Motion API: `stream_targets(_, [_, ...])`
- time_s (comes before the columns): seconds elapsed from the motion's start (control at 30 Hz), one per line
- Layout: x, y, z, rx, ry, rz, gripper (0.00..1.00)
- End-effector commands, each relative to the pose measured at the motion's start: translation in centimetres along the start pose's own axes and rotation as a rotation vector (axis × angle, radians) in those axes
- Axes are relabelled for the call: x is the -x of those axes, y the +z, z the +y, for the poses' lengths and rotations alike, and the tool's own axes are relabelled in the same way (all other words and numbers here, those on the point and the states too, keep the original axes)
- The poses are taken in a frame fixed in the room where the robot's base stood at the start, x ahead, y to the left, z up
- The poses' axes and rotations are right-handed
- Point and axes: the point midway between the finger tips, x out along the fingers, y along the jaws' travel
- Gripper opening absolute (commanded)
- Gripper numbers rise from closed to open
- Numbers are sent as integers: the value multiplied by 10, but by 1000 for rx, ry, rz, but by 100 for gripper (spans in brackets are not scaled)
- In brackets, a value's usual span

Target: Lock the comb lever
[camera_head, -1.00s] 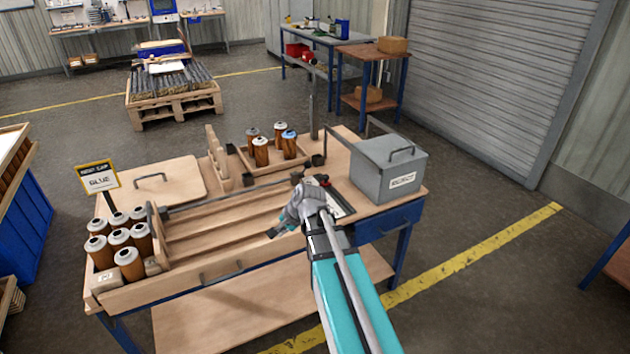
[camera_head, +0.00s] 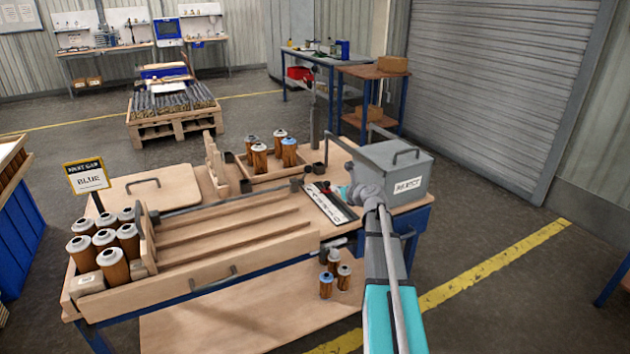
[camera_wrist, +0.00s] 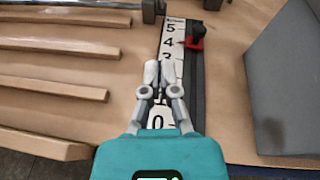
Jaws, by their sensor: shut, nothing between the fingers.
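My gripper (camera_wrist: 159,76) is shut and empty above the white numbered scale (camera_wrist: 158,122) in the wrist view. In the head view its fingers are hard to make out near the scale (camera_head: 330,205). A red slider with a black knob (camera_wrist: 195,38) sits beside the scale's high numbers, ahead and right of the fingertips, apart from them. A dark bar (camera_head: 235,199) runs along the back of the ridged wooden rack (camera_head: 215,240) and ends in a dark block near the scale. Which part is the comb lever I cannot tell for sure. An upright notched wooden piece (camera_head: 213,158) stands behind the bar.
A grey lidded reject box (camera_head: 395,170) stands right of the scale. Brown cartridges stand in a tray (camera_head: 250,182) at the back, at the bench's left end (camera_head: 112,265), and below its front edge (camera_head: 326,285).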

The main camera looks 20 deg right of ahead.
Motion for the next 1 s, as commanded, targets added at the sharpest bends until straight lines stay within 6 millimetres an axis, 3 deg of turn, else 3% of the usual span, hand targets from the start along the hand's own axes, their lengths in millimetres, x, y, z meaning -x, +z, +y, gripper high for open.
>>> stream_targets(0.53, [-8, -1, -1, 1, -1, 1, 0])
stream_targets(1.0, [-68, -2, -2, 2, -1, 1, 0])
